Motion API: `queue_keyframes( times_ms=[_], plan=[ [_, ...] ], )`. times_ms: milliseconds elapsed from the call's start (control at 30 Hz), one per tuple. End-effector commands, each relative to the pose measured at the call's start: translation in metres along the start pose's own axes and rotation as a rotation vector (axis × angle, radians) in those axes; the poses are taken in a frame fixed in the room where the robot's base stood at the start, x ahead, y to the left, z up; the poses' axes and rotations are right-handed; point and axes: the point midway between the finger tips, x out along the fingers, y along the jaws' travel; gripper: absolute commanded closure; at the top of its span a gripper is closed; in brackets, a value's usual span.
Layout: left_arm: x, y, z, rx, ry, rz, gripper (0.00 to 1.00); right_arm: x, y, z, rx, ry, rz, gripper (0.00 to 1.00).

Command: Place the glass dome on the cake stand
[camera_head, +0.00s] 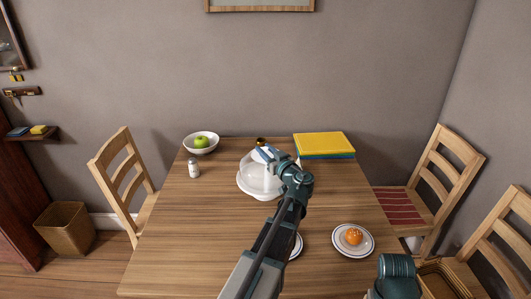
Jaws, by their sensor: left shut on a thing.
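The clear glass dome (253,177) is near the far middle of the table, over the white cake stand (258,194). Its lower edge looks close to the stand's plate; I cannot tell whether it rests on it or hangs just above. My left gripper (262,154) is at the top of the dome and shut on it. The fingers and wrist hide the dome's top and right side. Only a piece of my right arm shows at the bottom right; its gripper is out of view.
A white bowl with a green apple (201,141) and a white shaker (194,168) stand left of the stand. A yellow book (324,145) lies on a stack at right. A plate with an orange item (353,238) is front right. Another plate (297,247) is partly behind my arm.

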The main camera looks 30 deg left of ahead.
Motion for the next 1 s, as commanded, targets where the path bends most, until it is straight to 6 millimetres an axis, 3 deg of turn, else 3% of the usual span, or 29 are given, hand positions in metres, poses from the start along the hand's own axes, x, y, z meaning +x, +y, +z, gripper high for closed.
queue_keyframes(
  times_ms=[133, 167, 300, 667, 1000],
  plan=[
    [0.000, 0.000, 0.004, 0.001, 0.001, 0.000, 1.00, 0.005, 0.000, 0.000, 0.000, 0.000, 0.000, 0.50],
    [0.000, 0.000, 0.003, 0.000, 0.000, 0.000, 0.61, 0.003, 0.000, 0.000, 0.000, 0.000, 0.000, 0.50],
    [0.000, 0.000, 0.003, 0.000, 0.000, 0.000, 0.36, 0.003, 0.000, 0.000, 0.000, 0.000, 0.000, 0.50],
    [0.000, 0.000, -0.002, 0.000, 0.000, 0.000, 0.36, -0.002, 0.000, 0.000, 0.000, 0.000, 0.000, 0.50],
    [-0.065, -0.001, 0.000, 0.000, 0.000, 0.004, 0.36, -0.001, 0.000, 0.000, 0.000, 0.000, 0.000, 0.50]
  ],
)
